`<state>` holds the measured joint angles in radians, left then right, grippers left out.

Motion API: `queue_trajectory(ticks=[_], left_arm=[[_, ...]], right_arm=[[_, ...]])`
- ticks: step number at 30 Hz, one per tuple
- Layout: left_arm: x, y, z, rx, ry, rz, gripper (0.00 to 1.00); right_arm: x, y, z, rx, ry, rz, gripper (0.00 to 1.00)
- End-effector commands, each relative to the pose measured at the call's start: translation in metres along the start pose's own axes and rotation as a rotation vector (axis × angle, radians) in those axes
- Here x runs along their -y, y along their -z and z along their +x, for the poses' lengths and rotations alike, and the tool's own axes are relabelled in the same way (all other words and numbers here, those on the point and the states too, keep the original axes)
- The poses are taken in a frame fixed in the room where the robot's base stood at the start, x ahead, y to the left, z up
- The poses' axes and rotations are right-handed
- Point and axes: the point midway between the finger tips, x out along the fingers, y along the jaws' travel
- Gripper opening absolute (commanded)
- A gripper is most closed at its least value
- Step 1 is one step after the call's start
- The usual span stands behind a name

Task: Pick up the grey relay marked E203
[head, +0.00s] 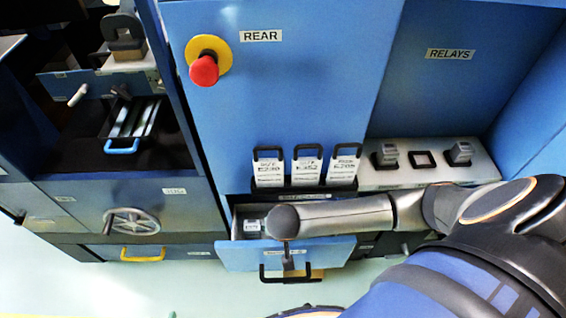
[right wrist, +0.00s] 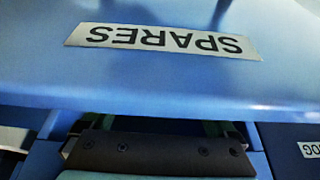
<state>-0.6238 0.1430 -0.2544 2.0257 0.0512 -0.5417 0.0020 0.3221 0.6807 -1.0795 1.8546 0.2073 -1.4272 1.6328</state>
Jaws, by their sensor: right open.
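Two grey relays (head: 386,153) and (head: 460,152) sit in sockets on the pale shelf under the RELAYS sign; I cannot read any marking on them. A black-framed empty socket (head: 422,159) lies between them. The blue drawer (head: 235,257) stands open below, and its SPARES label (right wrist: 160,39) shows upside down in the right wrist view. A small pale labelled item (head: 252,226) is inside the drawer; the forearm hides much of the interior. My right gripper (head: 287,262) is open at the drawer's front, by its black handle (head: 265,274). My left gripper is out of view.
Three white cards with black handles (head: 268,172) stand in a black rack left of the relay shelf. A red stop button (head: 204,70) projects from the REAR panel. A handwheel (head: 131,221) and yellow handle (head: 143,258) are at the left.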

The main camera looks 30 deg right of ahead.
Motion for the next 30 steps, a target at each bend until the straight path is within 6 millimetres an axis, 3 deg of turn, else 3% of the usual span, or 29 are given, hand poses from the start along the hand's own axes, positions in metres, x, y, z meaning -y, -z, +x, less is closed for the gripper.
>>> queue_trajectory(ticks=[1,6,14,30], left_arm=[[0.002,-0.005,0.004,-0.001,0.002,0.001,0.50],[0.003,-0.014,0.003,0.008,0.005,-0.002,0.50],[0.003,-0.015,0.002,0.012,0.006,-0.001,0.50],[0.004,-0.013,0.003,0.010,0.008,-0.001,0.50]], right_arm=[[-0.001,-0.001,0.013,-0.003,-0.004,0.000,0.93],[-0.001,-0.001,0.031,-0.002,-0.001,-0.001,0.93],[-0.001,0.000,0.033,-0.001,0.000,-0.001,0.93],[-0.001,-0.001,0.033,-0.001,0.000,-0.001,0.34]])
